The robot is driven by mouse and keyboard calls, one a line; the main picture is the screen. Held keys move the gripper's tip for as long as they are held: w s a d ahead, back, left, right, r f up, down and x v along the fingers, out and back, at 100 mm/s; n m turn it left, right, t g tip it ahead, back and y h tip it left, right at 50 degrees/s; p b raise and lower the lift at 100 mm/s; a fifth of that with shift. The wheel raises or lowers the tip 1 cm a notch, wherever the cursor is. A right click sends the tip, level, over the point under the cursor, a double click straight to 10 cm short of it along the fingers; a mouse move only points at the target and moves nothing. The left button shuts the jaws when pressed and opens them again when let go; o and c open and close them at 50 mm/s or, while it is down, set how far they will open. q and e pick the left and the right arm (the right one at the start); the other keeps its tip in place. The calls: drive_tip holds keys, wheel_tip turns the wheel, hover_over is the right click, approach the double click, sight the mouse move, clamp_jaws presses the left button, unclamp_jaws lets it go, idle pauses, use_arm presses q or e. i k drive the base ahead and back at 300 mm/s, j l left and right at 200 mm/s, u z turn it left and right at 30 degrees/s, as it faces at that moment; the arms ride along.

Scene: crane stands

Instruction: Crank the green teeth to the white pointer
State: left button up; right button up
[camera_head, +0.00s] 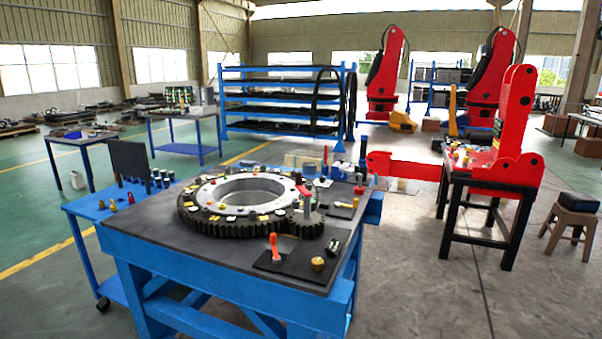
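A large dark toothed ring gear (205,222) lies flat on the blue-framed workbench (150,238), around a pale inner ring (205,190). Small white, yellow and dark pieces sit along its top. A small dark pinion (305,216) stands at the ring's right side, with an upright post on it. A red-handled tool (274,246) stands on a black mat (262,264) at the bench's front right. I cannot clearly make out green teeth or a white pointer at this distance. Neither of my grippers is in view.
A brass-coloured piece (318,264) is on the same mat. A blue cart (88,208) with small parts stands left of the bench. A red crane arm (410,167) reaches toward the bench from a black stand (480,181) at right. Floor in front right is clear.

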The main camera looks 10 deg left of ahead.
sight(307, 223)
drive_tip(key=i+l, duration=0.3)
drive_tip(key=i+l+u, duration=0.15)
drive_tip(key=l, duration=0.35)
drive_tip(key=i+l, duration=0.35)
drive_tip(key=l+u, duration=0.05)
drive_tip(key=l, duration=0.05)
